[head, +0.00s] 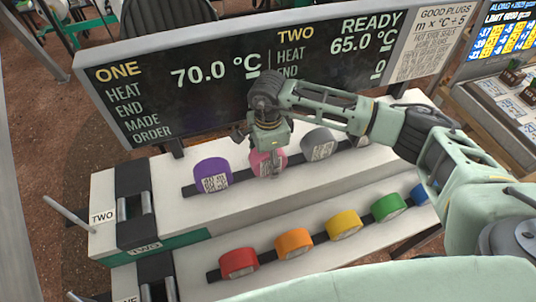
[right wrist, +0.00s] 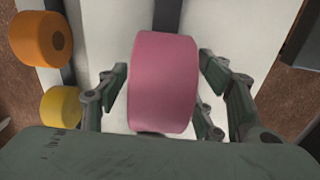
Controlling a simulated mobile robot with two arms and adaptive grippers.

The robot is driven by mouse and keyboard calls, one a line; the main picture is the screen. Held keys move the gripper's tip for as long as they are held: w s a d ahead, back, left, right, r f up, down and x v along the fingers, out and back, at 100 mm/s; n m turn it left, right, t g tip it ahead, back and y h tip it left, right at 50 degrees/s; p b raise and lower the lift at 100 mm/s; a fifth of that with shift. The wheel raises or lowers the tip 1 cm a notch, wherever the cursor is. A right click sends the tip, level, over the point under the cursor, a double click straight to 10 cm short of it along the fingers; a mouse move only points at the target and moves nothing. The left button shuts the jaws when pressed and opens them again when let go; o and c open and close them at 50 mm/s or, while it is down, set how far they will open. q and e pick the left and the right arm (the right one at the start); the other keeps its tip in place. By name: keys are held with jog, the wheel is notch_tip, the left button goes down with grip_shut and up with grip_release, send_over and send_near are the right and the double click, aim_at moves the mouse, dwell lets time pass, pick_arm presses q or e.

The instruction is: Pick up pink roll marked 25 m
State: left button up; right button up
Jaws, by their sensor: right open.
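The pink roll (head: 268,162) sits on the dark strip of the rear white bench, between a purple roll and a grey roll. In the right wrist view the pink roll (right wrist: 165,83) stands between the fingers. My right gripper (head: 268,148) is directly above and around it in the head view, hiding part of its top. In the right wrist view my right gripper (right wrist: 165,88) is open, with a gap between the roll and the fingers on each side. The mark on the roll is too small to read. My left gripper is not in view.
A purple roll (head: 212,175) is left of the pink one and a grey roll (head: 318,144) is right of it. Red (head: 239,263), orange (head: 293,243), yellow (head: 343,224) and green (head: 388,207) rolls line the front bench. A dark display board (head: 190,100) stands close behind.

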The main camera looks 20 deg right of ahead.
jog(key=shift+f, duration=0.6)
jog(key=c, duration=1.3)
